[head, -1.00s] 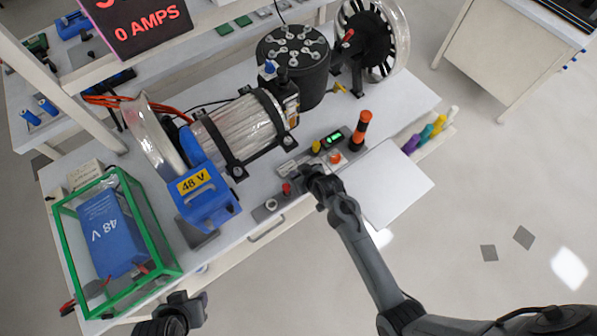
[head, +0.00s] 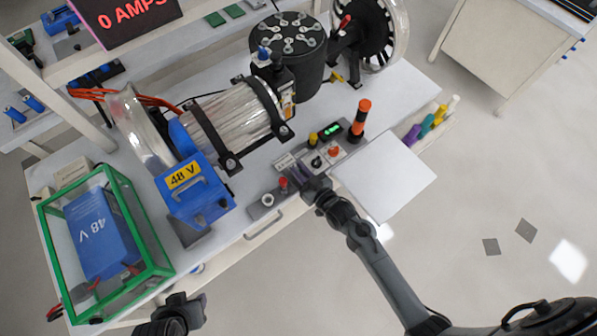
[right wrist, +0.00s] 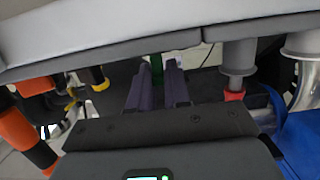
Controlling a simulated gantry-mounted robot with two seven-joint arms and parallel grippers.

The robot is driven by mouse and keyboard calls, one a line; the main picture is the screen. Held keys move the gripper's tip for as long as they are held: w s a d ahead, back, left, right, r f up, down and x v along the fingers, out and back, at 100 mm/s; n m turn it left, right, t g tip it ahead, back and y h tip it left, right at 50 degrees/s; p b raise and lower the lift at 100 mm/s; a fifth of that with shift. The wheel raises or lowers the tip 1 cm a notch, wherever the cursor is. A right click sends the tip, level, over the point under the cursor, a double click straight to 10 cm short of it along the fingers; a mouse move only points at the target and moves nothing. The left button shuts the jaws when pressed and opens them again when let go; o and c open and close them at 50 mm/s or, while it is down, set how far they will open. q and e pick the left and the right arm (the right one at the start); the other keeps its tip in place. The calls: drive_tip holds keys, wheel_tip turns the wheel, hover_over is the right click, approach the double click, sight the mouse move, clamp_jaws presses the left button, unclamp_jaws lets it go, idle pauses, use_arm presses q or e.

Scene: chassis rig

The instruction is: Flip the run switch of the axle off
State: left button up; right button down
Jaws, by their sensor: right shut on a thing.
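The control panel (head: 266,202) lies along the front edge of the bench, with a red button (head: 283,183), a small black knob (head: 316,161), an orange button (head: 334,151) and a yellow-topped button (head: 312,139). My right gripper (head: 301,174) is down at the panel between the red button and the black knob. Its fingers (right wrist: 158,88) are close together in the right wrist view. It is shut on a small part there, seemingly the run switch, which the fingers hide; its position cannot be read. My left gripper (head: 194,306) is low in the head view, away from the panel.
A blue 48 V box (head: 196,197) and a green-framed case (head: 151,240) stand left. The axle's wrapped drum (head: 228,122) lies behind the panel. An orange-black post (head: 360,118) stands at the panel's right end. A sign (head: 128,14) reads 0 AMPS.

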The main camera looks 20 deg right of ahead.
drive_tip(key=t+b, duration=0.2)
drive_tip(key=shift+s+f+y+b, duration=0.1)
drive_tip(key=shift+s+y+b, duration=0.2)
drive_tip(key=shift+b, duration=0.05)
drive_tip(key=shift+s+d+t+b, duration=0.1)
drive_tip(key=shift+t+b, duration=0.25)
drive_tip(key=shift+t, duration=0.15)
drive_tip(key=shift+r, duration=0.3)
drive_tip(key=c, duration=1.1)
unclamp_jaws()
drive_tip(key=shift+f, duration=0.2)
drive_tip(key=shift+s, duration=0.1)
drive_tip(key=shift+s+d, duration=0.1)
drive_tip(key=shift+s, duration=0.05)
drive_tip(key=p+v, duration=0.1)
drive_tip(key=v, duration=0.9)
drive_tip(key=shift+s+d, duration=0.1)
drive_tip(key=shift+s, duration=0.05)
